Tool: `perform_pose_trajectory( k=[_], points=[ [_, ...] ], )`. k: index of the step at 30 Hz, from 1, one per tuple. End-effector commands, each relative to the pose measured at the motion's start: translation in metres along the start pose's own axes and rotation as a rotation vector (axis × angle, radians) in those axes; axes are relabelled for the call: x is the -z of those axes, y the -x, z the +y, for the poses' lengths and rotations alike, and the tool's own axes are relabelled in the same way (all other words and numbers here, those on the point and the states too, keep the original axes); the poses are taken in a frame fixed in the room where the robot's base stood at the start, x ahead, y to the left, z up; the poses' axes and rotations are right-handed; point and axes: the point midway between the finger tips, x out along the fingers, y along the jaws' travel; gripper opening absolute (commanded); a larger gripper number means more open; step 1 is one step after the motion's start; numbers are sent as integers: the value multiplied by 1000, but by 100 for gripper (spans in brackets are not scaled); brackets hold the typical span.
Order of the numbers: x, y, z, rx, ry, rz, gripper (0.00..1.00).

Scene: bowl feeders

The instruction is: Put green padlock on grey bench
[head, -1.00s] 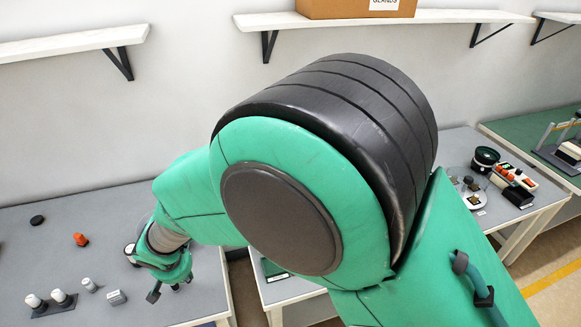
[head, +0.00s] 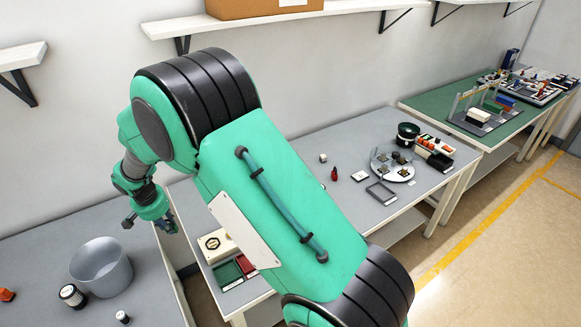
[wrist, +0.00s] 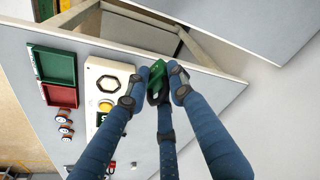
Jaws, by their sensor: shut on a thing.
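My gripper (wrist: 158,90) is shut on the green padlock (wrist: 156,74), which shows between the blue fingertips in the wrist view. In the head view my gripper (head: 150,222) hangs near the gap between two grey-topped benches, and the padlock cannot be made out there. One grey bench (head: 40,225) lies at left, and another grey bench (head: 345,135) runs through the middle behind my arm. In the wrist view the padlock appears over the end edge of the middle bench (wrist: 200,95). Its height above the bench is hard to tell.
A cream box with a hexagon (wrist: 106,84), a green tray (wrist: 53,66) and a red tray (wrist: 60,96) stand close to my gripper. A grey bucket (head: 101,270) stands on the left bench. A round plate (head: 393,165) with parts and a green-topped bench (head: 440,105) lie farther right.

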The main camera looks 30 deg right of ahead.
Motion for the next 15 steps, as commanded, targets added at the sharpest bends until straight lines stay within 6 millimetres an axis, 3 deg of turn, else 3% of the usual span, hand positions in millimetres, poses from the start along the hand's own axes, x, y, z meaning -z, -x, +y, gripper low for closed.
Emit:
perform_pose_trajectory(
  k=[1, 9, 15],
  points=[
    [15, -6, 7, -8, -34, -7, 0],
    [82, -27, 44, -43, -191, -41, 0],
    [116, -41, 68, -62, -281, -63, 0]
  ],
)
